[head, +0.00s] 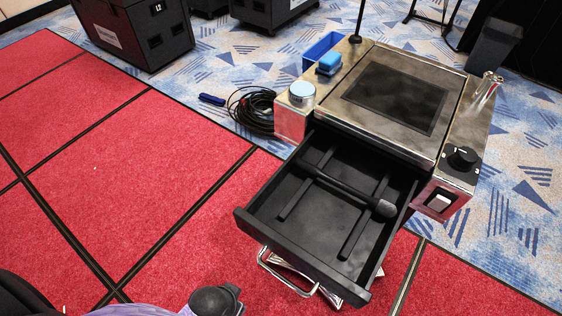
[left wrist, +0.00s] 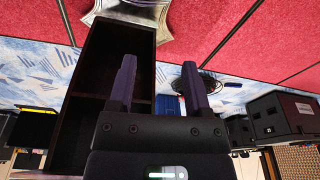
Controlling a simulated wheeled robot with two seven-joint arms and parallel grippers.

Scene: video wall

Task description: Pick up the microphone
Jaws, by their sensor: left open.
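A dark microphone (head: 345,189) with a rounded grey head lies slantwise in the open black drawer (head: 262,226), across its raised ribs, head toward the right side. The drawer projects from a steel-topped cabinet (head: 440,150), with a silver handle (head: 290,278) on its front. In the left wrist view my left gripper (left wrist: 158,85) has its two fingers apart with nothing between them. The drawer (left wrist: 110,42) shows beyond the fingers there, with no microphone that I can make out. My right gripper is in neither view.
Red floor to the left is clear.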

